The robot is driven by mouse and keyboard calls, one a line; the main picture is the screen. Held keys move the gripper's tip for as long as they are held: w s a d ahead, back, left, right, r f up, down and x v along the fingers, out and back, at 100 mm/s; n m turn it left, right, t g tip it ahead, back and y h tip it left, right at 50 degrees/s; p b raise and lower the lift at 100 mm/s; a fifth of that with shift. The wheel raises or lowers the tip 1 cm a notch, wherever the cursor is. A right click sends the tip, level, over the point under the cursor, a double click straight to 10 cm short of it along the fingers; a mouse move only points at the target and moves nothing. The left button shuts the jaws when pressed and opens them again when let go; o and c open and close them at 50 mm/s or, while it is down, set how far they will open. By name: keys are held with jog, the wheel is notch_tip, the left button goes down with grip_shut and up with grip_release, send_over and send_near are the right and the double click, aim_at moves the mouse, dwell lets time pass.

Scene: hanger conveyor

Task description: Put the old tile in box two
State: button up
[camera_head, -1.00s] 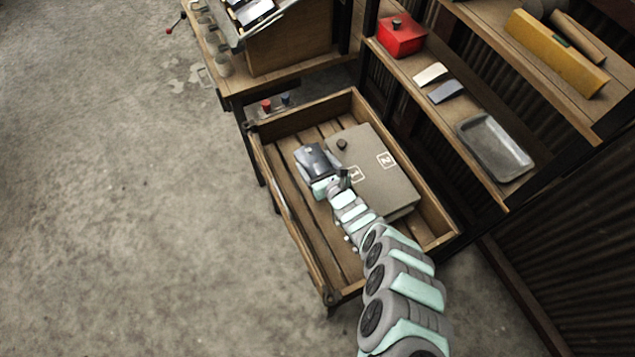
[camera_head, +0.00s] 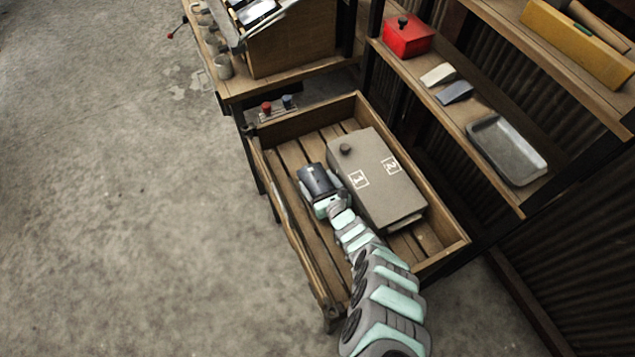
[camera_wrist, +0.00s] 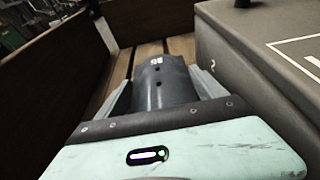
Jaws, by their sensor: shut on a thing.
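My gripper (camera_head: 320,188) is shut on a dark grey curved tile (camera_wrist: 165,82) with small pale marks near its far end. In the wrist view the tile lies between the two grey fingers. In the head view the tile (camera_head: 313,176) is just left of a grey-brown box (camera_head: 376,195), inside a wooden tray (camera_head: 299,251). The box has a dark knob at one end and lid labels "1" (camera_head: 359,179) and "2" (camera_head: 390,165). Its lid appears shut. I cannot tell whether the tile touches the tray floor.
The tray has raised wooden walls. A red and a blue button (camera_head: 275,108) sit at its far end. Shelves on the right hold a red box (camera_head: 408,38), two small tiles (camera_head: 446,82), a grey metal tray (camera_head: 507,149) and a yellow block (camera_head: 575,43).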

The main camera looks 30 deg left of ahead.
jog(key=o, duration=1.3)
jog(key=shift+f, duration=0.1)
jog(key=shift+s+d+r+p, duration=0.1)
jog(key=shift+d+r+p, duration=0.1)
jog(key=shift+r+p, duration=0.25)
jog(key=shift+o, duration=0.2)
jog(key=p+v, duration=0.3)
jog(key=v, duration=0.3)
jog(key=shift+s+d+p, duration=0.1)
jog(key=shift+d+p, duration=0.05)
jog(key=shift+p, duration=0.25)
jog(key=shift+s+d+f, duration=0.1)
jog(key=shift+s+d, duration=0.1)
jog(key=shift+s, duration=0.1)
